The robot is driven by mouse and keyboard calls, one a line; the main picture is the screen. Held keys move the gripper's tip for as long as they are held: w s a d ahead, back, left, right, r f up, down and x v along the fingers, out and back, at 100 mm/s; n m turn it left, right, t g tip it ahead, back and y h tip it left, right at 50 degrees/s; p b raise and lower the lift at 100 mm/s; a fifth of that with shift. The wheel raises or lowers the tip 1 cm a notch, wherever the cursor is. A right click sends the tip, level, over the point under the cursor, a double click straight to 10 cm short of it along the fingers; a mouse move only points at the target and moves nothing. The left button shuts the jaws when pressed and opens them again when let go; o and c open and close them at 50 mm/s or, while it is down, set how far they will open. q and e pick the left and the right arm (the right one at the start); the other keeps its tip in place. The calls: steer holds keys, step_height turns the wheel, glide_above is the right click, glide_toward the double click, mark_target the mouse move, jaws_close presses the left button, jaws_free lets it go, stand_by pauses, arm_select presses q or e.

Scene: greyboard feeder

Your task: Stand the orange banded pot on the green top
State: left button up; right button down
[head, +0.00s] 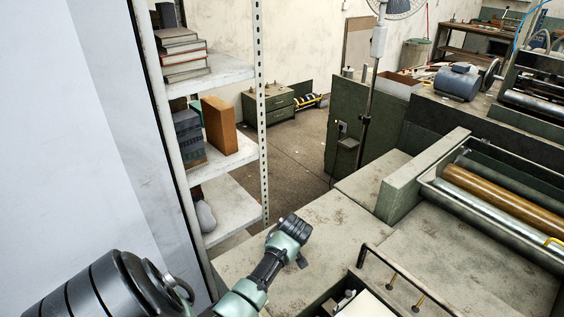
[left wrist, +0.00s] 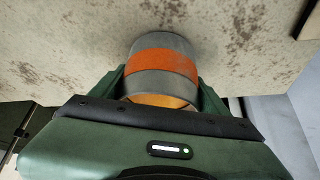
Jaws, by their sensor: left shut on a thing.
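The pot (left wrist: 160,68) is grey with a broad orange band and shows in the left wrist view. My left gripper (left wrist: 161,78) is shut on it, with a green finger on each side. A pale, brown-speckled surface fills the view behind the pot. I cannot tell whether the pot touches it. In the head view the worn grey-green top (head: 335,225) spreads across the lower middle, with brown stains. The end of my left arm is over its left part. The pot and the fingers are hidden there. My right gripper is not in view.
A white shelf rack (head: 215,72) with books and blocks stands at the left. A roller machine (head: 500,195) is at the right. A bent handle rail (head: 405,275) and an open bin (head: 350,300) are at the front. The top's middle is bare.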

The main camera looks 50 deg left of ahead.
arm_select(q)
steer(key=o, duration=2)
steer(key=shift+f, duration=0.15)
steer(key=shift+r, duration=0.3)
steer(key=shift+d+r, duration=0.15)
steer(key=shift+d, duration=0.05)
steer(key=b+v, duration=0.1)
steer(key=v, duration=1)
steer(key=shift+r, duration=0.2)
